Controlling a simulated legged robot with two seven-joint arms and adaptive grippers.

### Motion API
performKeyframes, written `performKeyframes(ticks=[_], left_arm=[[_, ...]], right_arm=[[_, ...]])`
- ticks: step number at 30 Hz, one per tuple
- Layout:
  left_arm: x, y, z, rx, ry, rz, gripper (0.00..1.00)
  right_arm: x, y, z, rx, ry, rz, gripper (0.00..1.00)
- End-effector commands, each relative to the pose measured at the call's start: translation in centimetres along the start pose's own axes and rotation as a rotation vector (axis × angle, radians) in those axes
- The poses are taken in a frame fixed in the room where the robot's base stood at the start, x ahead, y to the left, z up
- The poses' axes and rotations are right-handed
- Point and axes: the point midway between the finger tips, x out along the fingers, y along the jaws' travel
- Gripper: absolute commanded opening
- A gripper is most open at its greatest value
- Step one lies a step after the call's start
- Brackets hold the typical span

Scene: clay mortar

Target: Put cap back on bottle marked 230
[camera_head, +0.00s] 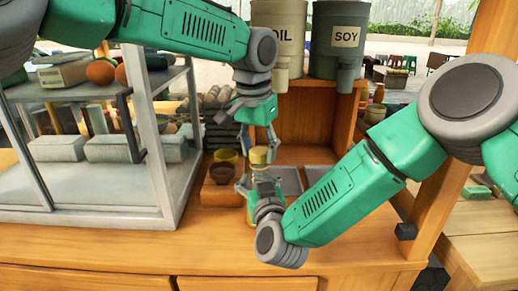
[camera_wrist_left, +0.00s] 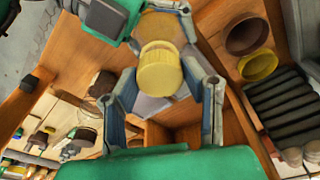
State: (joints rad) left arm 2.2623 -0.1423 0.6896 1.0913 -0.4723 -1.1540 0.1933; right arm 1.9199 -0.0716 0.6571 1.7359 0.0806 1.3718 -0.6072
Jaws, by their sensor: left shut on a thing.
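The yellow cap (camera_head: 258,156) is between the fingertips of my left gripper (camera_head: 260,146), which comes down from above and is shut on it. In the left wrist view the cap (camera_wrist_left: 160,70) shows large, in line with the yellowish bottle (camera_wrist_left: 163,27) behind it. I cannot tell whether the cap touches the bottle's neck. My right gripper (camera_head: 259,182) reaches in from the right, low above the counter, with its fingers around the bottle, which stands roughly upright. Much of the bottle is hidden by the right gripper, and no 230 mark can be read.
A glass display case (camera_head: 110,219) fills the left. OIL (camera_head: 281,38) and SOY (camera_head: 343,40) dispensers stand behind. The front counter (camera_head: 190,250) is clear.

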Motion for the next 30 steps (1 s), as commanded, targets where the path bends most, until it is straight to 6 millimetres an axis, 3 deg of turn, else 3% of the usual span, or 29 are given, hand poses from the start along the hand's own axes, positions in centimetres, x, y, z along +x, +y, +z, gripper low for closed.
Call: performKeyframes(ticks=[12,16,30], left_arm=[[0.72,-0.04,0.1,0.0,-0.001,0.0,0.24],[0.73,-0.05,0.09,0.093,-0.002,0.013,0.24],[0.75,-0.23,-0.1,1.075,-0.008,0.132,0.24]], right_arm=[[-0.05,-0.04,0.08,0.0,-0.002,-0.001,0.0],[-0.05,-0.03,0.08,0.0,-0.002,-0.001,0.0],[-0.05,-0.03,0.08,0.0,-0.002,-0.001,0.0]])
